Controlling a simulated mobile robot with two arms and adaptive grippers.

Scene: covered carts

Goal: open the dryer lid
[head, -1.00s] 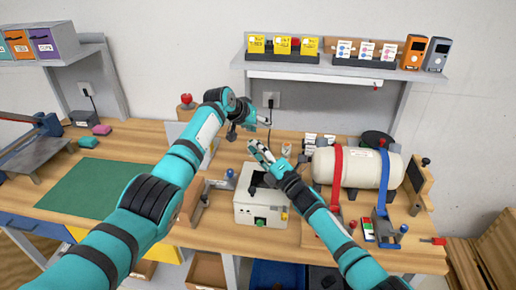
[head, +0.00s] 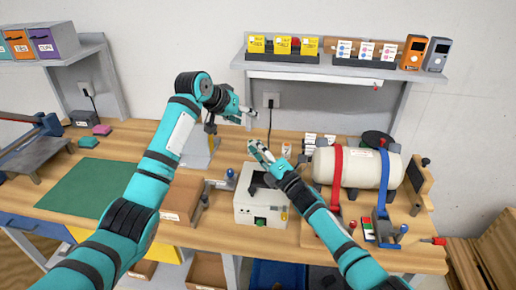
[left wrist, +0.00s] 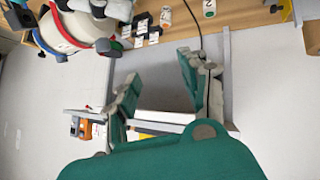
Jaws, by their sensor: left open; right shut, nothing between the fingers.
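A cream box (head: 250,213) with a green button on its front stands near the middle of the bench in the head view; it looks like the dryer. Its top has a dark area, partly hidden by my right arm, and I cannot tell how its lid lies. My right gripper (head: 261,151) is shut and empty, just above and behind the box. My left gripper (head: 247,113) is open and empty, higher and farther back, near the wall. In the left wrist view its fingers (left wrist: 160,66) are spread with nothing between them.
A cream tank (head: 352,168) with red and blue straps lies right of the box. A shelf (head: 345,72) with yellow cards and orange and grey devices hangs above. A green mat (head: 85,188) lies left. Small bottles and cards stand behind the box.

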